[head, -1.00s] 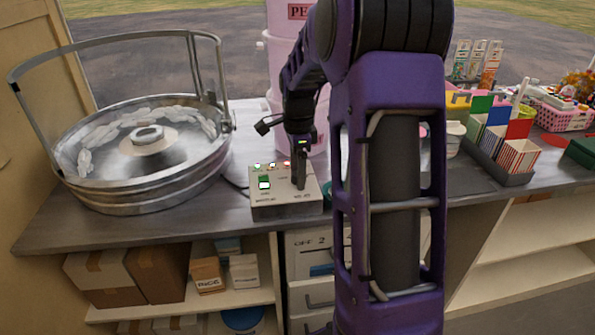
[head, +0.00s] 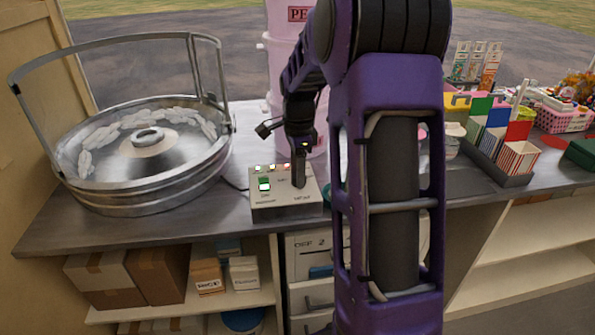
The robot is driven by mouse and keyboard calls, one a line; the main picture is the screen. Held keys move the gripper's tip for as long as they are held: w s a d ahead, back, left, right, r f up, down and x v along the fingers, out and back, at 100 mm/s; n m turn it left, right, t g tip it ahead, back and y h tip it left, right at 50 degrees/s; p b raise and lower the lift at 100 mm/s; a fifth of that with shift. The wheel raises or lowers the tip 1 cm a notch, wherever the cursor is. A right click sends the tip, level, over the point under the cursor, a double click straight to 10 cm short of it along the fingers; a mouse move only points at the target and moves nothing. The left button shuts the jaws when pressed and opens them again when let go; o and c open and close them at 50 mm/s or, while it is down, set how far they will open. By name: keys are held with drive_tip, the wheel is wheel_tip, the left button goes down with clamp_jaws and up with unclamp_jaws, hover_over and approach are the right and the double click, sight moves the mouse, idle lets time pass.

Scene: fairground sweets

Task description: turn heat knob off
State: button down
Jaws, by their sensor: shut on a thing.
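The control box (head: 285,207) is a grey panel on the counter, with a green-and-white switch (head: 264,185) and a row of small lights along its back edge. My gripper (head: 299,183) points down at the right part of the box, its fingers shut where the heat knob sits. The knob itself is hidden behind the fingers, and its setting cannot be read. The cotton candy machine (head: 140,190), a round metal pan with a central spinner head and white floss around it, stands left of the box.
Pink buckets (head: 285,75) stand behind my gripper. A rack of striped boxes (head: 515,155) and a pink basket (head: 565,117) are on the right of the counter (head: 110,235). Shelves with cartons (head: 155,275) are below. The counter's front edge runs close before the control box.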

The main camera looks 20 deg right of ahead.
drive_tip(key=n+p, duration=0.2)
drive_tip(key=n, duration=0.3)
drive_tip(key=shift+s+r+n, duration=0.1)
drive_tip(key=shift+n, duration=0.3)
drive_tip(key=n+p, duration=0.2)
drive_tip(key=n, duration=0.4)
drive_tip(key=shift+d+p, duration=0.1)
drive_tip(key=shift+p, duration=0.2)
drive_tip(key=n+p, duration=0.1)
drive_tip(key=n, duration=0.4)
drive_tip(key=shift+d+n+y, duration=0.1)
drive_tip(key=shift+n+y, duration=0.2)
drive_tip(key=shift+n, duration=0.1)
drive_tip(key=n+p, duration=0.2)
drive_tip(key=n, duration=0.3)
drive_tip(key=shift+d+n+g, duration=0.1)
drive_tip(key=shift+n+g, duration=0.2)
drive_tip(key=shift+g, duration=0.1)
drive_tip(key=shift+c, duration=1.9)
unclamp_jaws()
